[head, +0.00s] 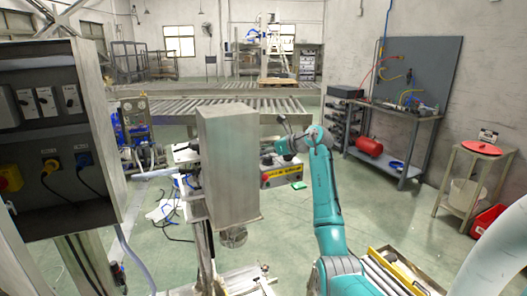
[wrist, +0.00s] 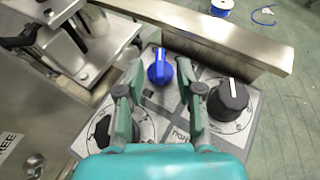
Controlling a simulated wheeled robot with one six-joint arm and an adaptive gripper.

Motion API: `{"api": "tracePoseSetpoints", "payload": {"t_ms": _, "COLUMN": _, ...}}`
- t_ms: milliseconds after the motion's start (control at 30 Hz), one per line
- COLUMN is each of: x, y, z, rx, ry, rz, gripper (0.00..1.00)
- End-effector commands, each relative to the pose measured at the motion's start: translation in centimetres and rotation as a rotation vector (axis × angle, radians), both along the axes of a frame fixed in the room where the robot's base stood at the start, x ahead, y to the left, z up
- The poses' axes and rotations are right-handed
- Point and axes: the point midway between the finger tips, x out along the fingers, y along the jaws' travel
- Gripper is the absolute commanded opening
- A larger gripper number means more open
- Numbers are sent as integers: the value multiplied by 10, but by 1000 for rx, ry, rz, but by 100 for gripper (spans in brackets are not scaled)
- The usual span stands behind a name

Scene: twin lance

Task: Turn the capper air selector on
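A grey control panel (wrist: 207,75) in the wrist view carries a blue selector knob (wrist: 159,68) with a white pointer mark, and two larger black dial knobs, one right (wrist: 228,98) and one lower left (wrist: 103,132). I cannot read which label belongs to the blue knob. My gripper (wrist: 153,80) is open, its fingers apart on either side of the near part of the blue knob. I cannot tell whether they touch it. In the head view my gripper (head: 272,152) is small beside the grey column, and the knobs are not distinguishable there.
A metal rail (wrist: 215,38) runs just beyond the panel, and a steel machine body (wrist: 50,95) stands left of it. In the head view a tall grey box (head: 230,165) blocks part of the machine. Green floor (head: 395,215) is open to the right.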

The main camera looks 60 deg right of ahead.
Motion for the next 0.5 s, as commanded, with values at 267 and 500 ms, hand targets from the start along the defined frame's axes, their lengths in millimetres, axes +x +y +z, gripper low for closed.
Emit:
{"api": "tracePoseSetpoints", "payload": {"t_ms": 267, "x": -45, "y": -1, "z": 18, "rx": -2, "ry": -1, "rz": -4, "gripper": 36}}
{"api": "tracePoseSetpoints", "payload": {"t_ms": 500, "x": -85, "y": 0, "z": 34, "rx": -1, "ry": 0, "rz": -3, "gripper": 36}}
